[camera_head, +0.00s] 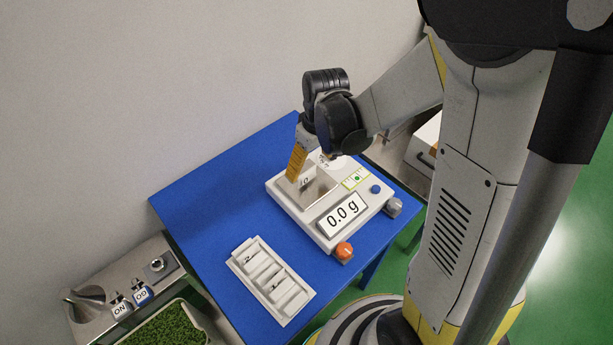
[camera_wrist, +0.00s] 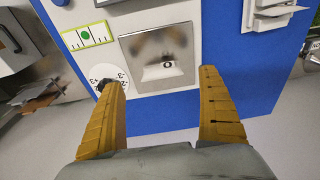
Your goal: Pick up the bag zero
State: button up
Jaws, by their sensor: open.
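A small pale tag marked 0 (camera_wrist: 166,65), which looks like bag zero, is on the shiny square pan (camera_wrist: 185,80) of the white scale. In the head view the tag (camera_head: 305,182) shows on the pan beside my finger; the rest of the bag is hard to make out. My gripper (camera_wrist: 162,80) is open, its two orange fingers wide apart with nothing between them. It is above the scale, and the tag appears between and beyond the fingertips. In the head view my gripper (camera_head: 296,166) points down at the pan's far left edge.
The scale (camera_head: 279,200) stands on a blue table (camera_head: 190,205), with its display (camera_head: 343,214) reading 0.0 g and an orange knob (camera_head: 344,250) in front. A white slotted tray (camera_head: 300,309) lies at the near left. A metal machine (camera_head: 95,330) stands left of the table.

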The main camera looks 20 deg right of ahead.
aim_at(308, 170)
jog(key=f, duration=0.1)
jog(key=f+b, duration=0.1)
jog(key=f, duration=0.1)
jog(key=w+f+b, duration=0.1)
jog(key=f, duration=0.1)
jog(key=shift+a, duration=0.3)
jog(key=shift+s+r, duration=0.1)
jog(key=c, duration=0.8)
jog(key=shift+r, duration=0.1)
